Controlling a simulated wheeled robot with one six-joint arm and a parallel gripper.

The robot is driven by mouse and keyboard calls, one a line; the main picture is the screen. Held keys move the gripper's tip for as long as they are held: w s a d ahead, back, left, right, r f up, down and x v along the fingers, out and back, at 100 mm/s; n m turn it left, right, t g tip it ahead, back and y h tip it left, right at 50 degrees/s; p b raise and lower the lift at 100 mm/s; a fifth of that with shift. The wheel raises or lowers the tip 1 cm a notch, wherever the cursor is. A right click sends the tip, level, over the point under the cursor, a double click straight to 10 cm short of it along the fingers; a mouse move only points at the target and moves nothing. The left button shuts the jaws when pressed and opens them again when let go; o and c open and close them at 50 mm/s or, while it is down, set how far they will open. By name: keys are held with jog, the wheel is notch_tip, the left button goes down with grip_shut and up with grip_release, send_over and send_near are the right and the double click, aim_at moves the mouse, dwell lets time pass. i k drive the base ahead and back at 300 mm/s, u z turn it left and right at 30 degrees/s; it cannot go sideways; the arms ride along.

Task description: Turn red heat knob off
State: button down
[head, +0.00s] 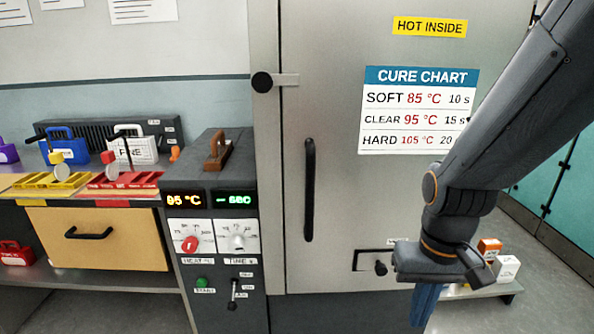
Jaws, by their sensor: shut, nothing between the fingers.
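The red heat knob (190,244) sits on a white dial plate on the front of the grey control box, above the "HEAT" label. Its pointer mark is too small to read exactly. The red-orange display (185,200) above it is lit and seems to read 95 °C. My gripper (476,268) is at the right, in front of the lower cabinet door, well to the right of the knob and apart from it. It looks shut and empty; its fingertips are hard to make out.
A white timer knob (237,242) sits right beside the heat knob, under a green display. Below are a green button (202,284) and a small lever (233,291). The tall cabinet door (340,100) has a black handle (309,190) between the control box and my arm.

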aim_at(191, 244)
jog(key=u, duration=1.45)
jog(key=i, duration=0.25)
jog(key=z, duration=0.1)
